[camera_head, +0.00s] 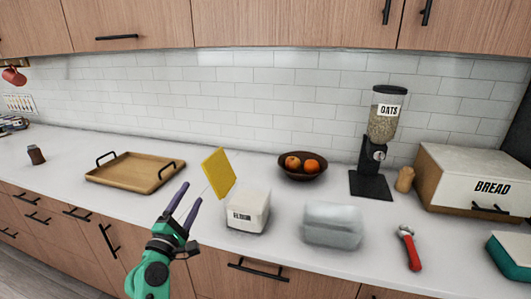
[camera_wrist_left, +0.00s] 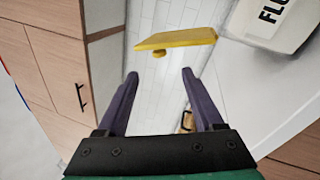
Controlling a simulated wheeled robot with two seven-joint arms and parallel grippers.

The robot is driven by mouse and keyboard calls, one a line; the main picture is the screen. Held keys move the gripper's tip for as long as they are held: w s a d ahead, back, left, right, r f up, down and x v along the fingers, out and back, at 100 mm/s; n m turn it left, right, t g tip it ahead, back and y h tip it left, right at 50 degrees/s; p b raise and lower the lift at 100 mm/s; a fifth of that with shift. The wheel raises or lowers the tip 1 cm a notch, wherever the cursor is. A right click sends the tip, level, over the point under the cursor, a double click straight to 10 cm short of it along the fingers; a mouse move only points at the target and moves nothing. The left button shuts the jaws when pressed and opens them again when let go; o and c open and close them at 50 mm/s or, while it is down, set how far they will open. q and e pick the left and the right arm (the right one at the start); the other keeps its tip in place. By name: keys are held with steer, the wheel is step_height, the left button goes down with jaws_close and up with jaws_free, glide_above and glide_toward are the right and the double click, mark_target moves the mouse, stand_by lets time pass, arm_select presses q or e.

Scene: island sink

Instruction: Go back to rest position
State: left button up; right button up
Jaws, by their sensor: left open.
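My left gripper (camera_head: 193,193) is open and empty in front of the counter, left of the white flour container (camera_head: 248,211). In the left wrist view its two purple fingers (camera_wrist_left: 160,74) are apart with nothing between them. A yellow lid-like square (camera_head: 218,173) stands tilted just left of the flour container; I cannot tell what supports it. In the left wrist view the yellow lid (camera_wrist_left: 175,38) shows a small knob, lies beyond the fingertips and is apart from them. The flour container (camera_wrist_left: 272,20) is at upper right there. My right gripper is not in view.
A wooden tray (camera_head: 135,174) is on the left. A fruit bowl (camera_head: 302,173), clear container (camera_head: 333,225), oats dispenser (camera_head: 370,184), red-handled tool (camera_head: 411,250) and bread box (camera_head: 475,165) are to the right.

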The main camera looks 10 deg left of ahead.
arm_select(q)
steer(key=s+d+f+m+g+h, duration=0.2)
steer(key=s+d+f+m+g, duration=0.25)
steer(key=f+m, duration=0.3)
steer(key=s+d+f+m+g+h, duration=0.25)
steer(key=d+f+m+g, duration=0.25)
steer(key=f+m, duration=0.25)
steer(key=s+f+m+g+y, duration=0.2)
steer(key=s+f+m+g, duration=0.25)
steer(key=s, duration=0.45)
steer(key=s+f+m+g+y, duration=0.25)
steer(key=s+f+m, duration=0.2)
steer(key=s, duration=0.45)
step_height(320, 180, down, 23)
steer(key=s+g, duration=0.1)
steer(key=g, duration=0.1)
steer(key=s+a+f, duration=0.2)
steer(key=s+f, duration=0.5)
steer(key=s, duration=0.1)
steer(key=s+a+f+g, duration=0.1)
steer(key=s+f, duration=0.6)
steer(key=s, duration=0.2)
steer(key=shift+a, duration=0.35)
